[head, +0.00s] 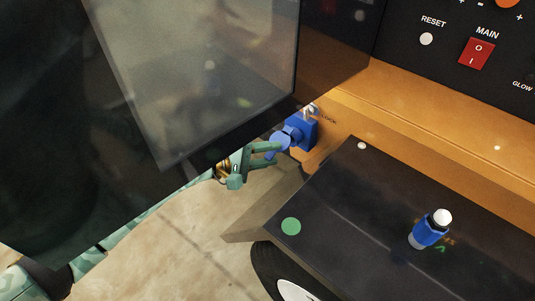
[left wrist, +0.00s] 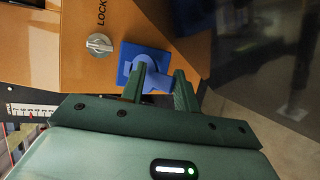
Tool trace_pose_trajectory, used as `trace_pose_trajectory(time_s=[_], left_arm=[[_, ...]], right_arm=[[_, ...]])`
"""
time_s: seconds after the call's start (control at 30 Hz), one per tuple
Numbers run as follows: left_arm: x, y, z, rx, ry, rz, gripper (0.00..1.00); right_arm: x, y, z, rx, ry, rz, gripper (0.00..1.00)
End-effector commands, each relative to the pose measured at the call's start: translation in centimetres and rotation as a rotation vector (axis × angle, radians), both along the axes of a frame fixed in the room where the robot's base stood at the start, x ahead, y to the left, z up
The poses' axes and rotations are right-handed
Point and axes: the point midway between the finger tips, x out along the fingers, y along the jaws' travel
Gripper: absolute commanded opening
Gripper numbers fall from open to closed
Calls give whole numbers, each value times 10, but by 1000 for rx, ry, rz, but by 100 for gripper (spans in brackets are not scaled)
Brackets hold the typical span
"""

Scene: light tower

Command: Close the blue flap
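The blue flap (head: 278,143) is a light blue piece standing out from a darker blue square base (head: 302,131) on the orange panel, below the lock. It also shows in the left wrist view (left wrist: 157,82), in front of its base (left wrist: 133,54). My left gripper (head: 274,151) is at the flap, with its green fingers apart. In the left wrist view, the flap lies between the fingertips (left wrist: 160,76); whether they touch it I cannot tell. My right gripper is not in view.
A silver lock knob (left wrist: 99,44) sits beside the base. A large dark screen (head: 215,75) hangs over my left arm. A dark sloping panel (head: 370,215) carries a blue and white knob (head: 430,231) and a green disc (head: 291,226). A red MAIN switch (head: 477,53) is at upper right.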

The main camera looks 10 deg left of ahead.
Motion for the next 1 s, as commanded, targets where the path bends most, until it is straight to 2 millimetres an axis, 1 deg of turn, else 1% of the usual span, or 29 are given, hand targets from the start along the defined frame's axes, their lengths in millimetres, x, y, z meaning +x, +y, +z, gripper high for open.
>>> trace_pose_trajectory(time_s=[0.33, 0.47, 0.57, 0.6, 0.7, 0.8, 1.0], left_arm=[[1, 0, 2, -4, -4, 1, 27], [-3, 7, 4, -1, -3, 3, 27], [-12, 21, 10, -1, -2, 3, 27], [-17, 29, 13, 0, -5, 2, 27], [-30, 52, 19, 2, -4, 3, 27], [-45, 75, 25, 2, -2, 2, 27], [-68, 114, 35, 1, -1, 1, 27]], right_arm=[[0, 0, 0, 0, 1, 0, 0], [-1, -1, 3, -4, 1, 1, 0], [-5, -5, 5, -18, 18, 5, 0], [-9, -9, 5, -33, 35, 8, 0], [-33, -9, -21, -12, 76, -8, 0], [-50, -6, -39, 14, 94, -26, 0], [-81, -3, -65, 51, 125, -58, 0]])
